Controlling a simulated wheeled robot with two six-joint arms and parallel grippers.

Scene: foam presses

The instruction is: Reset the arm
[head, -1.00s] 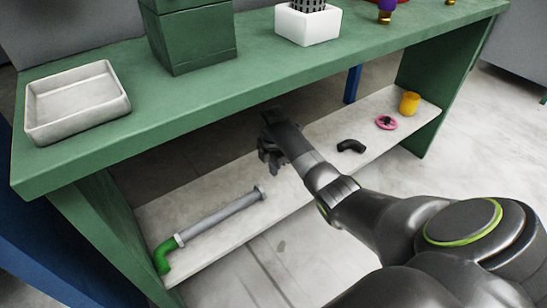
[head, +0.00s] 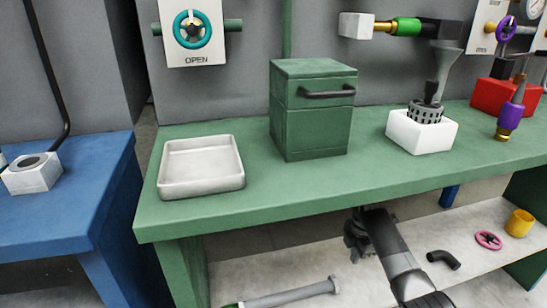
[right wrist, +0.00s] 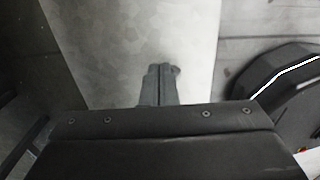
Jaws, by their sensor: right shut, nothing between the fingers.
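My right arm reaches in from the lower right in the head view. Its dark gripper (head: 357,238) is under the green tabletop, above the pale lower shelf (head: 355,287). In the right wrist view the two fingers (right wrist: 160,75) are together with nothing between them, over the pale shelf surface. My left gripper is not in view.
The green table (head: 330,185) carries a white tray (head: 201,188), a green box (head: 313,125) and a white container (head: 420,138). On the shelf are a grey pipe (head: 290,296), a black elbow (head: 443,259), a pink wheel (head: 488,240) and a yellow cup (head: 519,223).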

